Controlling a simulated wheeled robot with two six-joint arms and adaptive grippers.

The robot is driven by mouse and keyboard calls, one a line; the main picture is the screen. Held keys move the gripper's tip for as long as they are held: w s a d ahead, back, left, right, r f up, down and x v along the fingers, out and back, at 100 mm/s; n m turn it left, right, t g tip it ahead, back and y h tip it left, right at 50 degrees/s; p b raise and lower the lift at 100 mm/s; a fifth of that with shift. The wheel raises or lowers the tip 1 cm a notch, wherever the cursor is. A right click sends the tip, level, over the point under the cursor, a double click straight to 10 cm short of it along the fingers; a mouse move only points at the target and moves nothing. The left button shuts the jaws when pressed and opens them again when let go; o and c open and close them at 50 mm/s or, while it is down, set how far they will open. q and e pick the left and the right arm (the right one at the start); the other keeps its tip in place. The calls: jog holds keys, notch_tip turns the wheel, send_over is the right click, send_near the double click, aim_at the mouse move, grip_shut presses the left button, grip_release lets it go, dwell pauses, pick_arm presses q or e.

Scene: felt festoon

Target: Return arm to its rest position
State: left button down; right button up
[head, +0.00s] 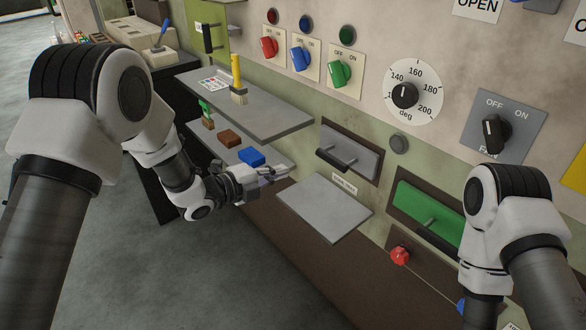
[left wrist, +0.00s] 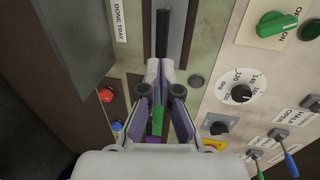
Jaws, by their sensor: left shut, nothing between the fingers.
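My left gripper (head: 284,171) is shut and empty. In the head view it is beside the front edge of the lower grey shelf, close to a blue block and left of a flat grey tray (head: 324,205). In the left wrist view my left gripper (left wrist: 154,68) has its fingers together, pointing towards a grey door with a black handle (left wrist: 163,34). My right arm comes in at the lower right of the head view, and its gripper is out of the frame.
The lower shelf holds a blue block (head: 251,157) and a brown block (head: 229,137). An upper shelf (head: 270,112) holds a yellow-handled brush (head: 238,80). The panel behind has coloured switches, a dial (head: 405,95), a green drawer (head: 430,213) and a red knob (head: 400,256). The floor at lower left is clear.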

pick_arm(q)
jog(key=s+a+f+n+g+y+p, duration=0.25)
jog(key=s+a+f+n+p, duration=0.2)
jog(key=s+f, duration=0.35)
jog(key=s+a+f+n+g+y+p, duration=0.1)
jog(key=s+a+f+n+y+p, duration=0.2)
jog(key=s+f+n+p, duration=0.35)
jog(key=s+a+f+n+g+y, duration=0.1)
jog(key=s+a+n+g, duration=0.1)
jog(key=s+n, duration=0.3)
jog(key=s+a+f+n+g+y, duration=0.2)
jog(key=s+n, duration=0.4)
jog(key=s, duration=0.6)
jog(key=s+a+f+n+g+y, duration=0.2)
jog(key=s+a+n, duration=0.3)
jog(key=s, duration=0.4)
jog(key=shift+n+g, duration=0.3)
jog(key=shift+g, duration=0.45)
